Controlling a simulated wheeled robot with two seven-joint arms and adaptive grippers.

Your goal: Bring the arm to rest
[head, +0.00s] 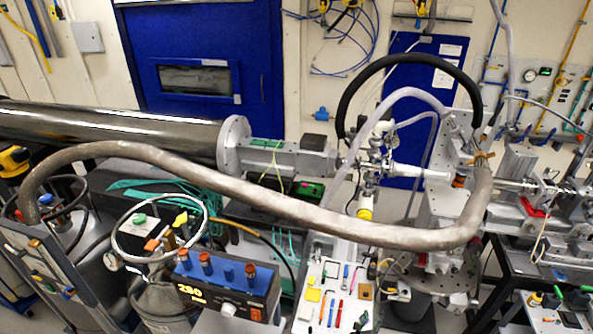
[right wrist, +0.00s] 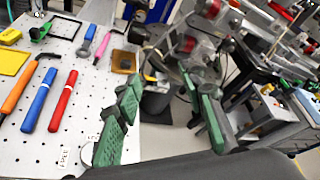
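My right gripper (right wrist: 165,88) shows in the right wrist view with its two green-padded fingers spread apart and nothing between them. It is at the right edge of the white perforated board (right wrist: 68,150), one finger partly in front of that edge. In the head view the same board (head: 303,324) lies at the bottom centre, and I can barely make out the gripper near it. Most of my right arm is hidden or out of frame. My left gripper does not show in either view.
Pens and small tools lie on the board, including a red pen (right wrist: 62,101), a blue pen (right wrist: 39,100) and an amber square (right wrist: 124,62). A thick beige hose (head: 270,200) arches across the head view. A blue controller (head: 228,284) stands left of the board.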

